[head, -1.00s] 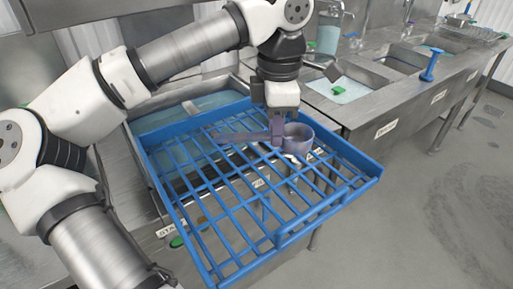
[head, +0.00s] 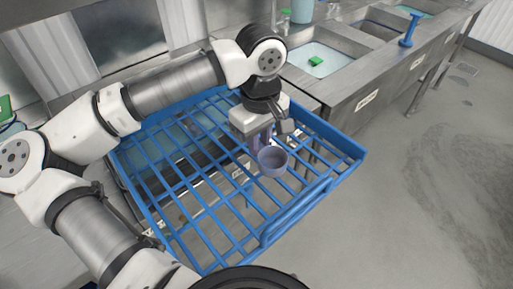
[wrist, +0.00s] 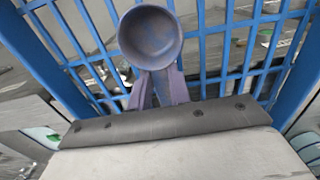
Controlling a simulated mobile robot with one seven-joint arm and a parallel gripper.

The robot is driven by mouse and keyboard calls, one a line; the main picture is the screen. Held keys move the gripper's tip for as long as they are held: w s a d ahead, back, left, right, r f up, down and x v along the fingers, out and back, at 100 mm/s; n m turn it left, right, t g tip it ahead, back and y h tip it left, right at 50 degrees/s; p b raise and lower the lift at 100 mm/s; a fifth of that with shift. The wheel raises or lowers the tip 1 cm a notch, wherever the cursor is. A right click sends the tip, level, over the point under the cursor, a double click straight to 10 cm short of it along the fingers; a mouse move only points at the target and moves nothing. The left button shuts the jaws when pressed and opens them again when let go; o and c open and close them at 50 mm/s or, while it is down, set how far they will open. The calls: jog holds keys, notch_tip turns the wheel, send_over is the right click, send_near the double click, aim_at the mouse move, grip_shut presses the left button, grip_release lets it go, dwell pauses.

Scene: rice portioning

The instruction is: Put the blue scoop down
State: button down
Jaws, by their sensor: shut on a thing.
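In the wrist view the scoop's cup (wrist: 151,37) is at the top, just beyond the fingertips. My gripper (head: 262,141) is shut on the scoop near the cup. In the wrist view the fingers of my gripper (wrist: 158,88) come together just below the cup. The scoop's handle is mostly hidden by my gripper and arm. The scoop is over the blue rack (head: 317,192); I cannot tell whether it touches the bars.
The rack has a raised rim and open slats, with free room on its front and left. A sink with a green block (head: 316,61) is at the back right. A blue upright tool (head: 410,30) stands on the counter edge. Open floor lies at the right.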

aim_at(260, 146)
jog(key=shift+f+p, duration=0.35)
jog(key=shift+f, duration=1.55)
jog(key=shift+f, duration=0.15)
jog(key=c, duration=1.3)
grip_release()
notch_tip(260, 146, up, 12)
jog(key=b, duration=0.2)
jog(key=shift+r+b, duration=0.2)
jog(key=shift+b, duration=0.15)
